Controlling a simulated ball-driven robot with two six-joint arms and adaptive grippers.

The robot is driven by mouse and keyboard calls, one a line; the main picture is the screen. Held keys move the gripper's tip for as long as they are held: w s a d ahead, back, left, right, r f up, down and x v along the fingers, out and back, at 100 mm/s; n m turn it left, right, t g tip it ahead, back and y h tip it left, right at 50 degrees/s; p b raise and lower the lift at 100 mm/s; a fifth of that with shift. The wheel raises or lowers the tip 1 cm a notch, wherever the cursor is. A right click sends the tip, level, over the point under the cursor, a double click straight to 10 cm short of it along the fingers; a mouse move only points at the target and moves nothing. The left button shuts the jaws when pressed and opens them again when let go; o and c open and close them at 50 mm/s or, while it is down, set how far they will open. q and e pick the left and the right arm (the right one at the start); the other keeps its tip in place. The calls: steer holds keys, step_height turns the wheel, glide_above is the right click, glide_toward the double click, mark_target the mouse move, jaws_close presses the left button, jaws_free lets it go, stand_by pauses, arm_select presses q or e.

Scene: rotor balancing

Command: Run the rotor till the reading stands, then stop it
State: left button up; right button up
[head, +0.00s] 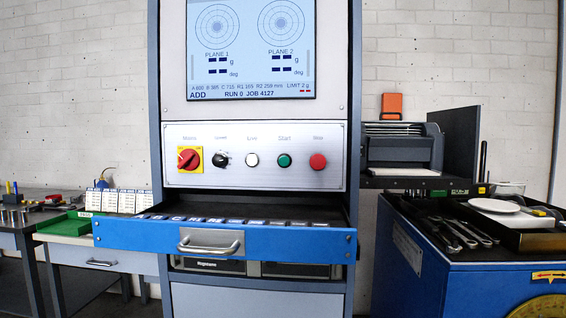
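The screen (251,50) on the grey cabinet shows two round polar plots, PLANE 1 and PLANE 2. Their g and deg readings are dashes, and the bottom line reads RUN 0 JOB 4127. Below it, the control panel (254,156) carries a red rotary switch on yellow (188,158), a black knob (221,159), a white button (252,160), a green Start button (284,160) and a red button (318,161), whose label I read only as a blur. I cannot make out a rotor. Neither gripper shows.
A blue drawer (225,240) with a metal handle stands out below the panel, its keyboard-like row on top. At right, a blue machine (400,255) bears wrenches (460,232) and a yellow disc (540,308). A printer (400,148) stands behind. Left are benches with a green tray (68,225).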

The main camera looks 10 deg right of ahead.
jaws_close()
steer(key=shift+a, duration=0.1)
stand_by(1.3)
